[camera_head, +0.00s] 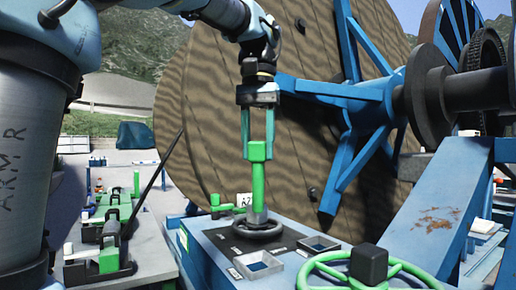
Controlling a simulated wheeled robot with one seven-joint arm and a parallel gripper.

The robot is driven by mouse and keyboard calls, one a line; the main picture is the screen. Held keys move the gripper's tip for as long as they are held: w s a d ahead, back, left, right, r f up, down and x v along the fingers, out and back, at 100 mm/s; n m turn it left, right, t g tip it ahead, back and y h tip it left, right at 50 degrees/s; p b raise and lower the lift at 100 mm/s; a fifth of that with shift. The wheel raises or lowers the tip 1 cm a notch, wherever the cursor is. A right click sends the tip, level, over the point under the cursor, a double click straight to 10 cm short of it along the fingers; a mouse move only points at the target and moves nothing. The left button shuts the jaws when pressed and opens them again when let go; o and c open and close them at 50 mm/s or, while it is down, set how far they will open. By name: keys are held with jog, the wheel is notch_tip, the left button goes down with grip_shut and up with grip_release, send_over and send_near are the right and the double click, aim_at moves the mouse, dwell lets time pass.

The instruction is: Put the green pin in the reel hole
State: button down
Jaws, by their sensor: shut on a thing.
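My gripper (258,142) points straight down, its two teal fingers shut on the blocky top of an upright green handle (257,185). The handle's lower end meets a grey cone-shaped base inside a black ring (258,229) on a blue-grey panel. I cannot tell whether this handle is the green pin. A smaller green piece (221,205) lies level just left of the base, with a short upright end. The large wooden reel (210,115) stands behind the gripper. I cannot make out which opening is the reel hole.
The panel (222,250) has two square-framed recesses (258,264) and small labels. A green handwheel (320,268) with a black hub is at the front right. Blue reel framework (430,220) fills the right side. A bench at left carries green-and-black devices (98,262).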

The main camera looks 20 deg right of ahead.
jog(key=shift+r+p, duration=4.3)
jog(key=shift+r, duration=0.2)
